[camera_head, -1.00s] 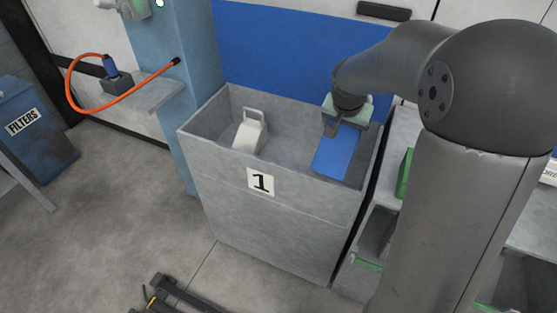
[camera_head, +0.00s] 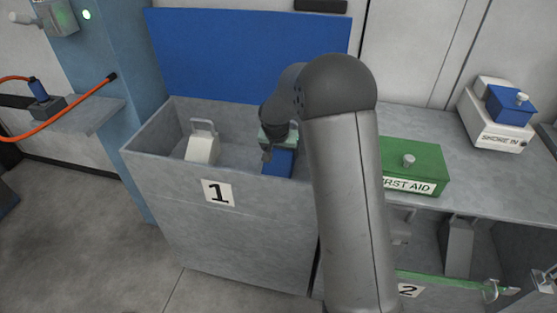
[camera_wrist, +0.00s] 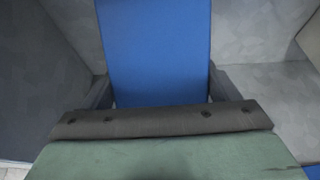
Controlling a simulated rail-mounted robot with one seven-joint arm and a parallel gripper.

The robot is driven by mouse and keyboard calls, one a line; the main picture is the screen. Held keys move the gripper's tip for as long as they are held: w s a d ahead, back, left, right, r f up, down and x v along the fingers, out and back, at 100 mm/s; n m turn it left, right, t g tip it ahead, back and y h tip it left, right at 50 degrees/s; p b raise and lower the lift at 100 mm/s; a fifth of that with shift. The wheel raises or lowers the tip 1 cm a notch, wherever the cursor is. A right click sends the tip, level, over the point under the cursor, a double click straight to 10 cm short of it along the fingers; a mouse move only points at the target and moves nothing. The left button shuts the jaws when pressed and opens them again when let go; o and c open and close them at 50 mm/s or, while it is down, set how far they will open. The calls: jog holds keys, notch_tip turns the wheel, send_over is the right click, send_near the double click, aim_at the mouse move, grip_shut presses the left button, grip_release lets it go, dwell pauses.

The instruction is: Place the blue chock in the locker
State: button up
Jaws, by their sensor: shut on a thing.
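The blue chock (camera_head: 277,163) is at the right end of the open grey locker (camera_head: 233,217) marked 1. Its lower part is hidden behind the locker's front wall, so I cannot tell whether it touches the floor. My gripper (camera_head: 268,151) is shut on the chock from above, inside the locker's opening. In the wrist view the blue chock (camera_wrist: 155,50) sits between the two fingers of my gripper (camera_wrist: 158,90), with grey walls around it.
A white chock-like block with a handle (camera_head: 202,145) stands at the left in the locker. A blue panel (camera_head: 245,55) rises behind. Right are a green first aid box (camera_head: 415,166), a white box (camera_head: 492,125) with a blue block (camera_head: 508,103), and an open compartment marked 2 (camera_head: 409,290).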

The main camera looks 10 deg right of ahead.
aim_at(281, 159)
jog(key=shift+f, duration=1.7)
jog(key=shift+f+b, duration=0.2)
jog(key=shift+b, duration=0.2)
jog(key=o, duration=1.5)
jog(key=shift+s+a+r+p, duration=0.1)
jog(key=shift+r+p, duration=0.2)
jog(key=shift+r, duration=0.3)
jog(key=v, duration=1.1)
jog(key=shift+p, duration=0.4)
